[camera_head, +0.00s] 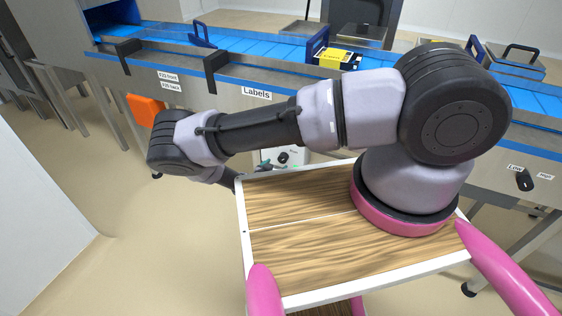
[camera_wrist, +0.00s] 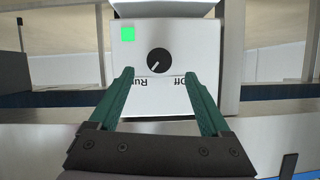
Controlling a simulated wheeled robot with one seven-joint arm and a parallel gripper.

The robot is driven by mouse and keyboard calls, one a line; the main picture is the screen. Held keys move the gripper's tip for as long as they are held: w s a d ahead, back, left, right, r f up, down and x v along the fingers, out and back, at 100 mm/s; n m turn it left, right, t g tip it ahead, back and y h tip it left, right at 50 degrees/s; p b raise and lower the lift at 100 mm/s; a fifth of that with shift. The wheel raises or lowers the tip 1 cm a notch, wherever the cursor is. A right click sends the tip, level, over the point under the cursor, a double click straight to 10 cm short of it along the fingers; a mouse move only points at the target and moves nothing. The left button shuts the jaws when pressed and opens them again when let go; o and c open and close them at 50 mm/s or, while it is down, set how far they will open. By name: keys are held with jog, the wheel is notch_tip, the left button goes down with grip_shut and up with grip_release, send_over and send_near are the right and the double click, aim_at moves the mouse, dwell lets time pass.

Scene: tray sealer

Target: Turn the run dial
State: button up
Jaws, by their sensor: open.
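The run dial (camera_wrist: 158,62) is a round black knob on a white panel (camera_wrist: 205,55) in the wrist view. Its light mark points to the lower left, on the side of the upside-down "Run" lettering; "Off" is at the right. My gripper (camera_wrist: 158,73) is open, with its two green fingers spread below and either side of the dial. Nothing is between them, and I cannot tell whether the tips touch the panel. In the head view the dial (camera_head: 283,157) shows small below my arm, beside the partly hidden green fingers.
The conveyor (camera_head: 255,95) with a "Labels" sign runs above the panel. A second black knob (camera_head: 524,180), marked Low and High, is at the right. Floor is clear at lower left.

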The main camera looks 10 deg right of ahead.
aim_at(281, 160)
jog(key=x, duration=0.6)
jog(key=shift+w+d+f, duration=0.2)
jog(key=shift+w+d, duration=0.05)
grip_shut()
